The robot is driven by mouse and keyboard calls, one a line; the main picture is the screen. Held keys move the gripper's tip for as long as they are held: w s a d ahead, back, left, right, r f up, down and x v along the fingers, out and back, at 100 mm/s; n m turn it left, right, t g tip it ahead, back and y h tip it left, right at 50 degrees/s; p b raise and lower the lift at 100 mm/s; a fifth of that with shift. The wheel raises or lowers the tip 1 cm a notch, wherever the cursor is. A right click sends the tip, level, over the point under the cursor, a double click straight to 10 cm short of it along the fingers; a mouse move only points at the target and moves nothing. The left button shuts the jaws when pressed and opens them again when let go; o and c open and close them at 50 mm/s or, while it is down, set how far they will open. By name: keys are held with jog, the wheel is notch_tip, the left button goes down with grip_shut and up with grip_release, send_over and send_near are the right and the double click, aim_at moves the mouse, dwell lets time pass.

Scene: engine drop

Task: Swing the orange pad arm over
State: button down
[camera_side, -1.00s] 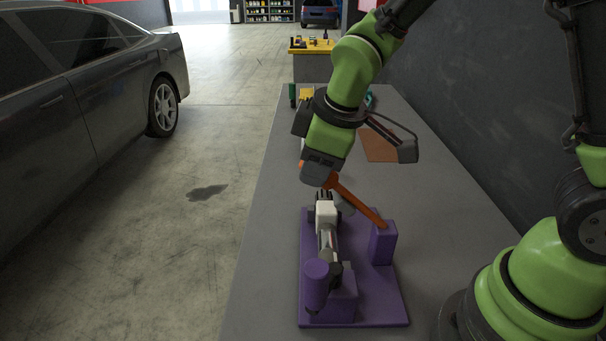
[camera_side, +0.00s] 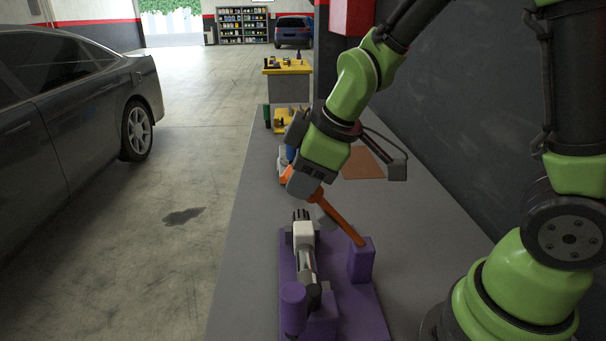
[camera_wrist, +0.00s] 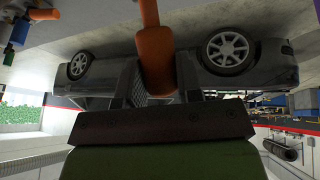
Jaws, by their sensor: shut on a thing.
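The orange pad arm (camera_side: 340,218) slants up and to the left from a purple post (camera_side: 361,262) on the purple fixture base (camera_side: 365,318). My gripper (camera_side: 302,186) is shut on the arm near its upper, free end. In the wrist view the orange arm (camera_wrist: 155,58) passes between the two jaws (camera_wrist: 158,80). A white block (camera_side: 303,231) with dark prongs sits on a silver cylinder (camera_side: 307,263) in the fixture, just below my gripper. The gripper's body hides part of the orange arm.
The grey bench (camera_side: 250,235) is bare to the left of the fixture. An orange-brown flat piece (camera_side: 363,164) lies behind it, near the dark wall. A yellow-topped cart (camera_side: 287,70) stands farther back. A dark car (camera_side: 70,100) is at the left.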

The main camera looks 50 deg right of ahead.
jog(key=c, duration=0.8)
grip_release()
jog(key=v, duration=1)
